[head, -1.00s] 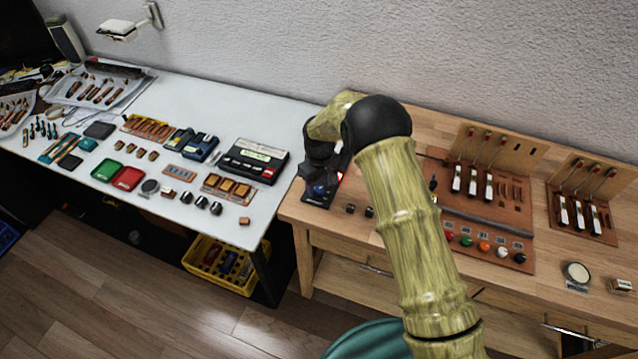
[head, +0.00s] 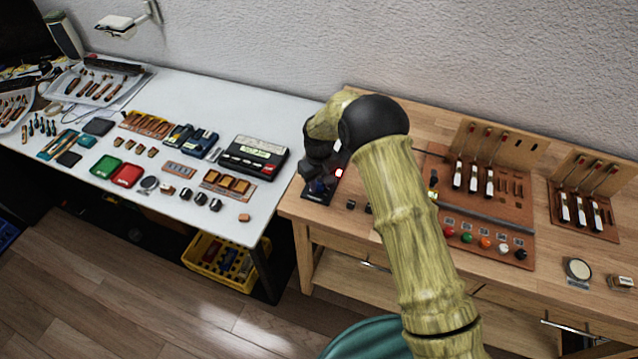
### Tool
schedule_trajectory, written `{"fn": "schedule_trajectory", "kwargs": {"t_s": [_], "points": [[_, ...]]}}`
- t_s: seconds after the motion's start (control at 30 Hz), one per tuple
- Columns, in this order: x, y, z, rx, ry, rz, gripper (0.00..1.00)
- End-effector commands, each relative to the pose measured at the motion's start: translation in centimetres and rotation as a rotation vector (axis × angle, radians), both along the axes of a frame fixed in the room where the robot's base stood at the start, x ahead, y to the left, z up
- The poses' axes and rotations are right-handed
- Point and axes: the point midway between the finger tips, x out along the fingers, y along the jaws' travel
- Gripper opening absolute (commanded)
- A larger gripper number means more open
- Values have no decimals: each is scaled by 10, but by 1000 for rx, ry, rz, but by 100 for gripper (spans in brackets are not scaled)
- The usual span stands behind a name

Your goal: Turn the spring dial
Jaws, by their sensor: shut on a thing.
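My gripper (head: 318,180) points down at the left end of the wooden bench, over a small dark device (head: 324,192) with a bit of blue and a lit red spot. The gripper is shut on a part of this device, which appears to be the spring dial. My wrist and arm hide most of the device, so the dial's face and its angle cannot be seen.
The wooden bench (head: 430,207) carries boards with levers (head: 481,170) and a row of coloured knobs (head: 485,242). A white table (head: 235,225) to the left holds a black box with a display (head: 254,157) and small parts. A yellow crate (head: 215,272) stands below.

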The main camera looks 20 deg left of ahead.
Motion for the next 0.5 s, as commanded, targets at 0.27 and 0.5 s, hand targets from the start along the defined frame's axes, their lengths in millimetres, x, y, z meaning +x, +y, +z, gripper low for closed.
{"fn": "schedule_trajectory", "kwargs": {"t_s": [0.27, 0.5], "points": [[0, 0, 0, 1, -1, -106, 4], [0, 0, 1, 1, -1, -105, 37]]}}
